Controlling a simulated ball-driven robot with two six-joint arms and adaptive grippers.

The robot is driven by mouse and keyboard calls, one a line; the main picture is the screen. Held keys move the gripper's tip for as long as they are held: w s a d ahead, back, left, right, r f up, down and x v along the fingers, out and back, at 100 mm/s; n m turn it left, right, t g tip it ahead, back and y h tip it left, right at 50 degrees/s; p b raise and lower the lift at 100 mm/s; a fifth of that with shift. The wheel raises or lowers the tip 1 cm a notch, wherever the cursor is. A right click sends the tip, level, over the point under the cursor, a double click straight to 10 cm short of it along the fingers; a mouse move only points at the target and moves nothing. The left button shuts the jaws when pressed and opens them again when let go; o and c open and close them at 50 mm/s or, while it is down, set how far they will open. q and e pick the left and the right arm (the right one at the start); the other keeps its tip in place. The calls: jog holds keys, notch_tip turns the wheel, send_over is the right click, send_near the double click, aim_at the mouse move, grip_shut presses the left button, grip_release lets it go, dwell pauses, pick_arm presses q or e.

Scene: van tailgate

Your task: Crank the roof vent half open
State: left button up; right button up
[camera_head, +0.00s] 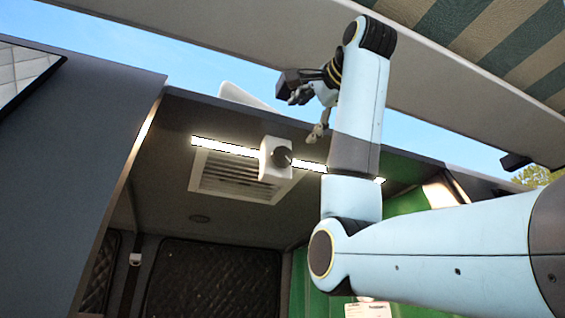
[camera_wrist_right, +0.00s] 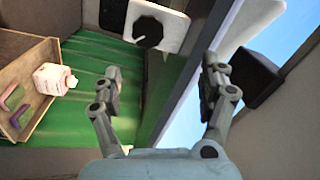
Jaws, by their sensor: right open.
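The roof vent (camera_head: 222,175) is a pale slatted grille in the van's ceiling. A white housing with a dark round crank knob (camera_head: 281,157) hangs at its right end; the knob also shows in the wrist view (camera_wrist_right: 148,32). A white lid (camera_head: 243,96) stands tilted above the roof edge. My right gripper (camera_head: 308,113) is open and empty, to the upper right of the knob and apart from it. In the right wrist view its two fingers (camera_wrist_right: 162,70) are spread, with the knob beyond them. My left gripper is out of view.
A lit strip (camera_head: 225,147) runs along the ceiling's front edge. An awning (camera_head: 480,40) with a pale beam hangs above my right arm. In the wrist view, a wooden crate (camera_wrist_right: 20,75) holds a white bottle (camera_wrist_right: 54,79) beside a green panel (camera_wrist_right: 95,60).

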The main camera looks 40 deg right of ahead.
aim_at(284, 155)
jog(key=w+d+n+p, duration=0.1)
jog(key=w+n+p, duration=0.3)
jog(key=w+d+n+p, duration=0.1)
jog(key=w+n+p, duration=0.3)
jog(key=n+p, duration=0.1)
jog(key=w+d+f+n+g+p, duration=0.1)
jog(key=w+n+p, duration=0.3)
jog(key=shift+w+d+n, duration=0.15)
jog(key=shift+n, duration=0.25)
jog(key=shift+w+d+f+p, duration=0.1)
jog(key=shift+w+p, duration=0.3)
jog(key=shift+w, duration=0.25)
